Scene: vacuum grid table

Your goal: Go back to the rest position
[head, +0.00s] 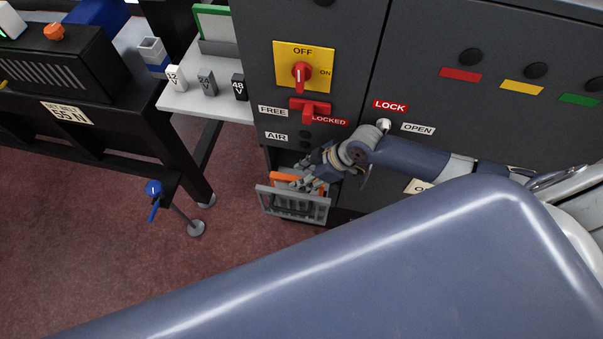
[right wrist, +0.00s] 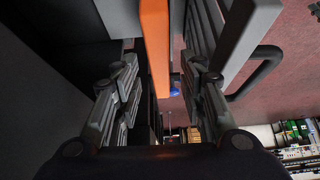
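My right gripper (head: 312,177) reaches down to the low opening in the dark grey cabinet (head: 330,60), above a grey slotted tray or drawer front (head: 293,207). An orange piece (head: 284,178) lies beside its fingers. In the right wrist view, the right gripper (right wrist: 162,85) has its fingers apart. The orange piece (right wrist: 155,45) runs between them with gaps on both sides, and a grey handled part (right wrist: 245,40) is at the right. Whether a finger touches anything is unclear. My left gripper is not in view.
The cabinet face carries a yellow switch plate (head: 289,67) with a red knob and a red lever (head: 311,108) by LOCKED. A black bench (head: 75,90) and a white shelf (head: 190,101) with small labelled blocks stand left.

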